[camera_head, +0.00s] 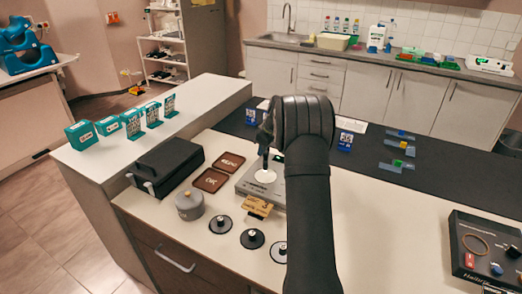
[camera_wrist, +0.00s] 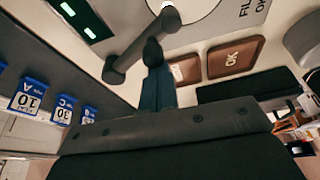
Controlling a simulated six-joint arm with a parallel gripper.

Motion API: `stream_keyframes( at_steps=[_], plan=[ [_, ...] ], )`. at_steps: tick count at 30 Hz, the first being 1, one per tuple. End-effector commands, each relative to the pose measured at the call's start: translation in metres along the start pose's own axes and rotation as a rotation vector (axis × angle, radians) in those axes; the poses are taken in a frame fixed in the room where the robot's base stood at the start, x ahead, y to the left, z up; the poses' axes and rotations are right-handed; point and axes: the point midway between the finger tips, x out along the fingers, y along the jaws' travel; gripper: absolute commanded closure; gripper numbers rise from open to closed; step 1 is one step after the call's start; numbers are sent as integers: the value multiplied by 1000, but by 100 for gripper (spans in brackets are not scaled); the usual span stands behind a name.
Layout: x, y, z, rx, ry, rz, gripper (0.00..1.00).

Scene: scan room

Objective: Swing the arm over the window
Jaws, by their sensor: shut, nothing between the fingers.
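The grey device (camera_head: 250,186) stands on the white counter, with a white round window (camera_head: 264,176) on its top. In the wrist view its dark swing arm (camera_wrist: 135,52) runs from a round pivot to a round end at the edge of the pale window (camera_wrist: 205,10). A dark knob stands up from the arm. My gripper (camera_wrist: 155,68) is shut, its fingertips close beside the knob; I cannot tell whether they touch. In the head view my gripper (camera_head: 264,140) is a dark shape just behind the window, partly hidden by my own arm.
A gold card (camera_head: 257,207) and black round pieces (camera_head: 252,238) lie in front. Blue numbered stands (camera_head: 345,141) are behind.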

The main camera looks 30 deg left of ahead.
Motion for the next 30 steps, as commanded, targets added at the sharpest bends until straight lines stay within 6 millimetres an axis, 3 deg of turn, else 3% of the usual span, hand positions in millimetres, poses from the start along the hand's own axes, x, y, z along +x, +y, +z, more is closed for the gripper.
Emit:
stream_keyframes(
  at_steps=[14, 17, 22, 24, 30],
  plan=[
    [0, 1, 0, 2, -3, 1, 100],
    [3, 0, -9, 0, -1, 1, 100],
    [14, -3, -41, -3, 0, 0, 100],
    [-9, -1, -39, 2, 2, 5, 100],
    [-53, -1, -39, 1, 1, 3, 100]
  ],
)
